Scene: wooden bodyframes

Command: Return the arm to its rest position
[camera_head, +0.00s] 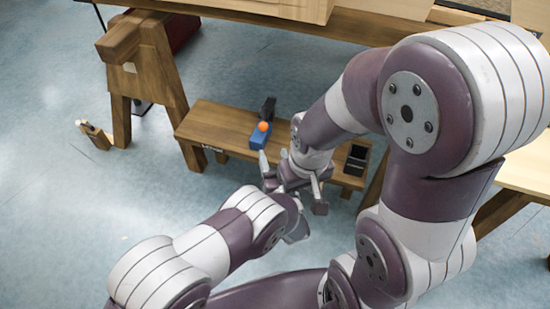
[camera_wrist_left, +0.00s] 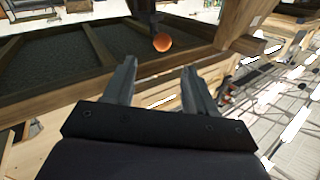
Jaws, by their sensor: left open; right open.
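My left gripper (camera_head: 274,160) is open in front of the low wooden bench, with its fingers pointing towards the bench. In the left wrist view its two fingers (camera_wrist_left: 160,85) stand apart with nothing between them. My right gripper (camera_head: 305,202) is open, close beside and slightly below the left one in the head view. The two overlap in the picture, so I cannot tell whether they touch. An orange ball (camera_head: 264,127) is on a blue object on the bench; an orange ball (camera_wrist_left: 161,42) also shows beyond the left fingertips.
The low wooden bench (camera_head: 205,125) carries the blue object (camera_head: 260,138), a black object (camera_head: 268,108) and an open black box (camera_head: 357,158). A wooden trestle (camera_head: 165,70) and a workbench stand behind. A small wooden piece (camera_head: 95,135) lies on the floor.

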